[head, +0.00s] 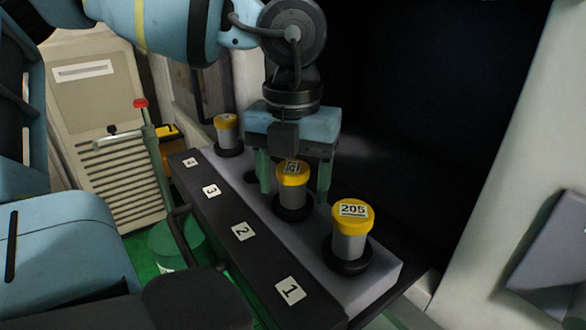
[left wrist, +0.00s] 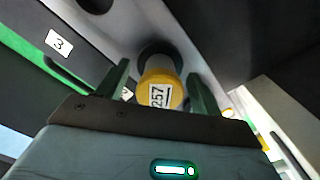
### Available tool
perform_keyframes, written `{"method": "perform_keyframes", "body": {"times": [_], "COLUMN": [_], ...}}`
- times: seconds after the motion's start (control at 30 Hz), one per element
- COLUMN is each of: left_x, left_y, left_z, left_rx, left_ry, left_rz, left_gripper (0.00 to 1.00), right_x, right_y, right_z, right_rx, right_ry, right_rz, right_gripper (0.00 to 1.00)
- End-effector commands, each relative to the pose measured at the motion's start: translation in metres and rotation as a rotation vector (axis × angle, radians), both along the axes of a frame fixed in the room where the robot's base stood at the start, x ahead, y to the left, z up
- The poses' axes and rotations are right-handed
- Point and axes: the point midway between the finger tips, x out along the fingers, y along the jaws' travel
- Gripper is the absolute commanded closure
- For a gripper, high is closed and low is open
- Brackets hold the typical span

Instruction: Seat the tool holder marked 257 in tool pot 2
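The tool holder marked 257 (head: 292,179) has a yellow cap and a grey body. It stands upright in the black ring of tool pot 2 (head: 293,210), in line with label 2 (head: 242,231). In the left wrist view its cap with 257 (left wrist: 160,92) shows between my fingers. My left gripper (head: 294,185) points down around the holder, one finger on each side. Gaps show between both fingers and the holder, so it is open. My right gripper is not in view.
Holder 205 (head: 352,219) stands in pot 1, close to my left gripper. Another yellow-capped holder (head: 227,125) stands in pot 4. Pot 3 (head: 250,176) is empty, partly behind a finger. A green post with a red knob (head: 140,103) rises left of the rack.

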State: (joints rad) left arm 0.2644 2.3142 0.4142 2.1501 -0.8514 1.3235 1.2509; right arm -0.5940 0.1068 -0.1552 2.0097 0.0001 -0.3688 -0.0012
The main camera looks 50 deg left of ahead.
Motion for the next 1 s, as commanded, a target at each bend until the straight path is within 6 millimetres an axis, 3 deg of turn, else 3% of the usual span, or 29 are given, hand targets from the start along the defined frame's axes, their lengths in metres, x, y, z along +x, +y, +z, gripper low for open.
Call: {"method": "perform_keyframes", "body": {"times": [0.23,0.7,1.0], "left_x": [0.0,0.0,0.0], "left_y": [0.0,0.0,0.0], "left_z": [-0.001,0.066,0.079], "left_rx": [0.001,0.001,0.0], "left_ry": [0.003,-0.002,0.0], "left_rz": [0.0,0.003,0.0], "left_gripper": [0.34,0.34,0.34], "right_x": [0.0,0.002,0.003], "right_y": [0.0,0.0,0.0], "right_z": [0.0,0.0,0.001], "right_rx": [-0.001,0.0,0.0], "right_ry": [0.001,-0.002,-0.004], "right_rz": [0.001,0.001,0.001], "right_gripper": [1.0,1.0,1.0]}}
